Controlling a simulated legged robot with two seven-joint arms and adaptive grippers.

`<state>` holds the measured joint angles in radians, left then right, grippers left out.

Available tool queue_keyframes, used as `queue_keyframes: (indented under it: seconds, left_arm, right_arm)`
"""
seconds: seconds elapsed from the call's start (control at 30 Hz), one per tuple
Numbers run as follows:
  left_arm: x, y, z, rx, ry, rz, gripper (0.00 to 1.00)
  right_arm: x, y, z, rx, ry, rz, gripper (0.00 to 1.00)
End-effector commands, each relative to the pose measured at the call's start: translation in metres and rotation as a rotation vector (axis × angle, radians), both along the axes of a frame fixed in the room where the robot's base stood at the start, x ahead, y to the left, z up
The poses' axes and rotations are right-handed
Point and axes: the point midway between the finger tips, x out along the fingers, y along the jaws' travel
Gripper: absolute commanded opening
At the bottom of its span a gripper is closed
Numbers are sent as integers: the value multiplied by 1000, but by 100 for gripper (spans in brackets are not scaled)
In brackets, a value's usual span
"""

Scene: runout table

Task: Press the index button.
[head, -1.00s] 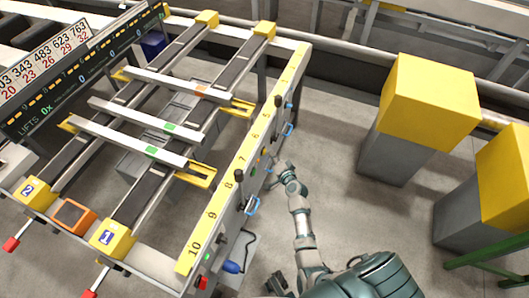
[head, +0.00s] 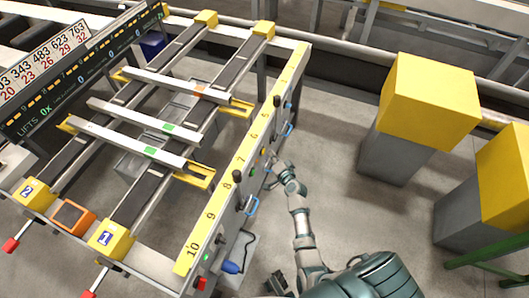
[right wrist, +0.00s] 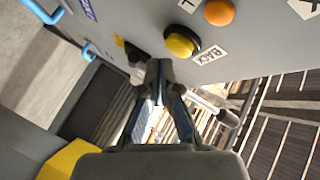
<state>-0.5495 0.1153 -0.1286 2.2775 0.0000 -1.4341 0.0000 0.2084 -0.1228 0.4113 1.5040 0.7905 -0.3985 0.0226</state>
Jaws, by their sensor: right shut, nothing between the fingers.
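My right gripper (head: 271,176) is beside the outer side of the table's control rail (head: 233,185). In the right wrist view its fingers (right wrist: 165,68) are together and empty, close to the grey panel. A yellow round button (right wrist: 181,42) in a black ring is just beyond the fingertips, beside a label that reads BACK. An orange round button (right wrist: 219,12) sits farther along the panel, with partly cut-off labels near it. I cannot read a label marked index, so I cannot tell which button it is.
Blue handles (head: 251,206) and black knobs stick out of the rail near my right gripper. The runout table with white bars (head: 140,117) lies to the left. Yellow-topped grey blocks (head: 430,100) stand at the right, with bare floor between.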

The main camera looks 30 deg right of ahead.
Motion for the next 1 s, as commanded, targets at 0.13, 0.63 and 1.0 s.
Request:
queue_keyframes:
  seconds: [0.13, 0.63, 1.0]
  left_arm:
    - [0, 0, 2, -2, -2, 1, 69]
    - [1, 0, 3, -1, -6, 1, 69]
    - [1, 0, 4, -1, -7, 1, 69]
  right_arm:
    - [4, 2, 1, 0, -1, 1, 0]
    - [5, 4, 1, 1, 0, 1, 0]
    - [9, 7, 1, 1, -1, 0, 0]
